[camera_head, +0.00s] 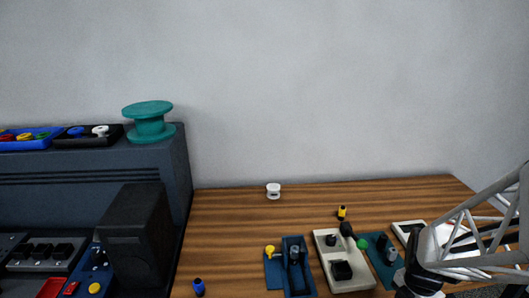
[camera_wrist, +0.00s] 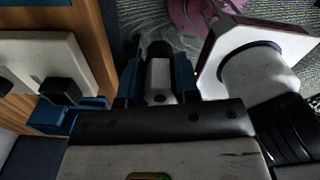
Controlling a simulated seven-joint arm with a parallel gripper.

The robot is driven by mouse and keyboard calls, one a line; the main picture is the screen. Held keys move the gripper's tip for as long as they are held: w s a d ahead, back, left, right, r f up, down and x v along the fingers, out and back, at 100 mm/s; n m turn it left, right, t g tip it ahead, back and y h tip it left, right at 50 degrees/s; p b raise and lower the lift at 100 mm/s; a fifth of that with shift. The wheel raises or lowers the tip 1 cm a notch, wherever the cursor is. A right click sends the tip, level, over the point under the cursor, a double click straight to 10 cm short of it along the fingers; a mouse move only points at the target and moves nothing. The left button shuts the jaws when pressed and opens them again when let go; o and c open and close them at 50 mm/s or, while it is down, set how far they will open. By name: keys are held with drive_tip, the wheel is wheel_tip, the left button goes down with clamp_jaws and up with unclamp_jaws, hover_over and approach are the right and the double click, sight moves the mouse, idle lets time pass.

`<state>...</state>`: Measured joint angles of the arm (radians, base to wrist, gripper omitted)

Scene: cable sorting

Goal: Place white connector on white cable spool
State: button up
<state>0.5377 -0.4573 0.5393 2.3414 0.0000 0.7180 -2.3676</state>
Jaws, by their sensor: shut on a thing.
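A small white cable spool (camera_head: 273,190) stands upright near the back edge of the wooden table in the head view. My gripper (camera_wrist: 158,82) shows in the wrist view, with its blue fingers shut on a pale piece with a dark round end. I take this piece for the white connector (camera_wrist: 159,72), but the view is dim and its full shape is partly hidden by the fingers. In the head view my arm is at the lower right, far from the white spool, and the fingertips cannot be made out there.
A teal spool (camera_head: 149,124) stands on the dark cabinet (camera_head: 165,160) at left, beside trays of coloured parts. Blue and white plates with knobs, including a white plate (camera_head: 323,255), fill the table's front. Yellow-and-black (camera_head: 342,212) and blue (camera_head: 198,287) pieces stand apart. The table around the white spool is clear.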

drive_tip(key=w+r+m, duration=0.3)
drive_tip(key=w+m, duration=0.1)
drive_tip(key=w, duration=0.6)
drive_tip(key=w+a+r+m, duration=0.1)
drive_tip(key=w+r+m, duration=0.3)
drive_tip(key=w, duration=0.7)
drive_tip(key=w+r+m, duration=0.3)
drive_tip(key=w+m, duration=0.1)
drive_tip(key=w, duration=0.6)
drive_tip(key=w+a+r+m, duration=0.1)
drive_tip(key=w+a+m, duration=0.15)
drive_tip(key=w, duration=0.45)
drive_tip(key=w+a+r+m, duration=0.1)
drive_tip(key=w+a+m, duration=0.1)
drive_tip(key=w+a, duration=0.85)
drive_tip(key=w, duration=0.2)
drive_tip(key=s+a+f+n, duration=0.5)
drive_tip(key=a+f+n, duration=0.2)
drive_tip(key=n, duration=0.9)
drive_tip(key=shift+s+a+f, duration=0.2)
drive_tip(key=shift+s+a, duration=0.15)
drive_tip(key=shift+a, duration=0.85)
drive_tip(key=shift+n, duration=0.25)
drive_tip(key=shift+w, duration=0.2)
drive_tip(key=w, duration=0.5)
drive_tip(key=w+f, duration=0.1)
drive_tip(key=w, duration=0.9)
drive_tip(key=shift+w+a+f, duration=0.25)
drive_tip(key=shift+w+a, duration=0.05)
drive_tip(key=shift+a, duration=0.1)
